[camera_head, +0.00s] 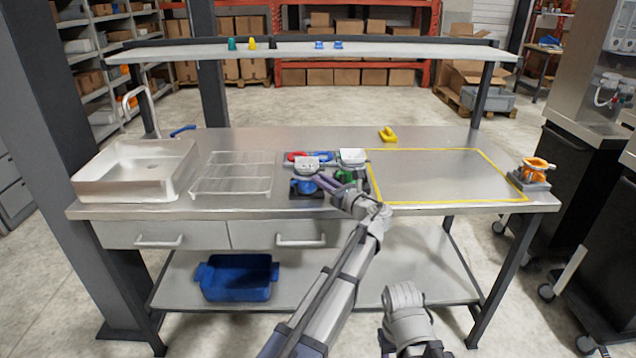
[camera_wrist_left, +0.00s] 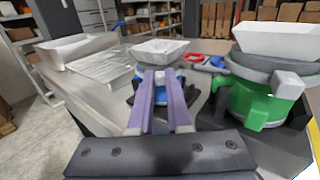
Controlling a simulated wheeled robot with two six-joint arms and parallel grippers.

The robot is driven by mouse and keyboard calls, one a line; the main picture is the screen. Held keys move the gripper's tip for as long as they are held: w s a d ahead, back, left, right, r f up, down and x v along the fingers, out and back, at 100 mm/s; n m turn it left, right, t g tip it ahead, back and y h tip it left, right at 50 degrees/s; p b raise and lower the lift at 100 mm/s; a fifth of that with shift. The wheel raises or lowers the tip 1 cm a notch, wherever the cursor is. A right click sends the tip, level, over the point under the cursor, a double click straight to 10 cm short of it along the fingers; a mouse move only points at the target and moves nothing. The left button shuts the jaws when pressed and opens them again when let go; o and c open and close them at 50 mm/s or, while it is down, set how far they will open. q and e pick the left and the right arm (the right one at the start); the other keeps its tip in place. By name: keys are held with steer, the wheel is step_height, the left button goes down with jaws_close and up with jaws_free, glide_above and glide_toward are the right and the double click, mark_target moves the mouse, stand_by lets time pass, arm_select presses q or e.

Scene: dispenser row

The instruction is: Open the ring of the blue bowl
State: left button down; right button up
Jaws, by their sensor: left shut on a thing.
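The blue bowl (camera_head: 303,187) is a blue dispenser body with a grey ring and a white square hopper on top, at the left front of the dispenser group on the bench. In the left wrist view its white hopper (camera_wrist_left: 160,48) shows beyond my fingers, with a little blue body beneath. My left gripper (camera_head: 320,181) reaches in from the right front. Its purple fingers (camera_wrist_left: 160,78) are shut on the small handle of the grey ring, which they mostly hide. A green dispenser (camera_wrist_left: 262,104) with its own grey ring and handle stands close to the right. My right gripper is not in view.
Red (camera_head: 294,156) and blue parts lie behind the blue bowl. A white sink (camera_head: 135,172) and wire rack (camera_head: 232,174) stand left. The yellow-outlined area (camera_head: 440,172) at right is empty, with a yellow part (camera_head: 388,134) behind it. An orange device (camera_head: 536,168) sits at the right end.

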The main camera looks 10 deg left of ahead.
arm_select(q)
steer(key=shift+w+d+n+g+y, duration=0.25)
steer(key=shift+w+n+g+y, duration=0.25)
steer(key=shift+g, duration=0.3)
steer(key=shift+w+d+n+g+y, duration=0.3)
steer(key=shift+n+g+y, duration=0.2)
steer(key=shift+n+g, duration=0.25)
steer(key=c, duration=0.8)
jaws_free()
steer(key=shift+c, duration=0.2)
steer(key=shift+s, duration=0.1)
